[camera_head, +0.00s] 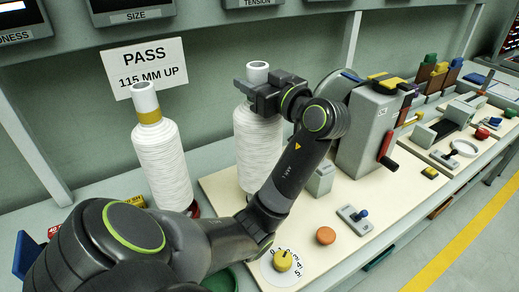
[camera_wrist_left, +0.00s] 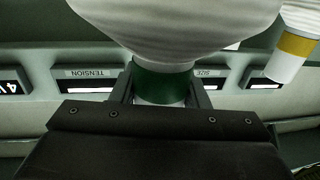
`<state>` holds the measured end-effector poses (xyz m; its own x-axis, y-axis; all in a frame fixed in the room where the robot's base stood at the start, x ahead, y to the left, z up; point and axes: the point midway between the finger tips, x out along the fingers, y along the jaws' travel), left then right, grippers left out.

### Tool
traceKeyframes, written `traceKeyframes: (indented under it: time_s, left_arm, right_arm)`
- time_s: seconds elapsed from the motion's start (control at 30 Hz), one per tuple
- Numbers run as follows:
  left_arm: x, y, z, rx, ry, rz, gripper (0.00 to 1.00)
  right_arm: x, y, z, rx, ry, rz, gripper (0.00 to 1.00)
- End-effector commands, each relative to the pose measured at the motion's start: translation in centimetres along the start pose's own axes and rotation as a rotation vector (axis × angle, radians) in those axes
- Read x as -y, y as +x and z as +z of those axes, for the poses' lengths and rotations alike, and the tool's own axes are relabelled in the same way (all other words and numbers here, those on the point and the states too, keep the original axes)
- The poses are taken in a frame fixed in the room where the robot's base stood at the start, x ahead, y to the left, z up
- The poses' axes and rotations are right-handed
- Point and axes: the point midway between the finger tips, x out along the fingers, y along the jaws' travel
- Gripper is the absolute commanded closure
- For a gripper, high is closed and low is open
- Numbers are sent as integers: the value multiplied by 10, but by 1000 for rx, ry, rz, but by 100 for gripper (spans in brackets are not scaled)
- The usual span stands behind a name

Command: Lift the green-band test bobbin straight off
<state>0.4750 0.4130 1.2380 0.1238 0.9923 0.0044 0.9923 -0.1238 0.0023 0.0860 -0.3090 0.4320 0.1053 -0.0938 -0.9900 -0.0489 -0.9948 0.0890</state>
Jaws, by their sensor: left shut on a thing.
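The green-band test bobbin (camera_head: 258,150) is a white wound cone, upright over the cream board (camera_head: 222,188). Its white top tube pokes up above my left gripper (camera_head: 258,92). In the left wrist view my left gripper (camera_wrist_left: 158,92) is shut around the bobbin's neck at the green band (camera_wrist_left: 160,82), one finger on each side. The gripper hides the band in the head view. The bobbin's lower edge is near my forearm, and I cannot tell whether it touches the board. My right gripper is not in view.
A yellow-band bobbin (camera_head: 162,160) stands to the left, before a PASS sign (camera_head: 144,68). A grey machine block (camera_head: 366,130) stands close on the right.

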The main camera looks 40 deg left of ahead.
Motion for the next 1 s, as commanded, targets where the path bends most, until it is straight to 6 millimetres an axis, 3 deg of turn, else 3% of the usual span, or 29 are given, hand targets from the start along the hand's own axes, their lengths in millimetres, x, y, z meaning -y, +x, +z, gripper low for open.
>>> traceKeyframes:
  time_s: [0.17, 0.57, 0.77, 1.0]
  left_arm:
    - [0, 0, 3, 8, 5, 0, 100]
    - [0, 0, -4, 6, 3, 0, 100]
    - [0, 0, -23, 3, 0, 0, 100]
    - [0, 0, -59, 0, -1, 0, 100]
  right_arm:
    - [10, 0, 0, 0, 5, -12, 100]
    - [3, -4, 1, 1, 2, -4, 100]
    - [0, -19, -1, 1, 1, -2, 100]
    - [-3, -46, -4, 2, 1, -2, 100]
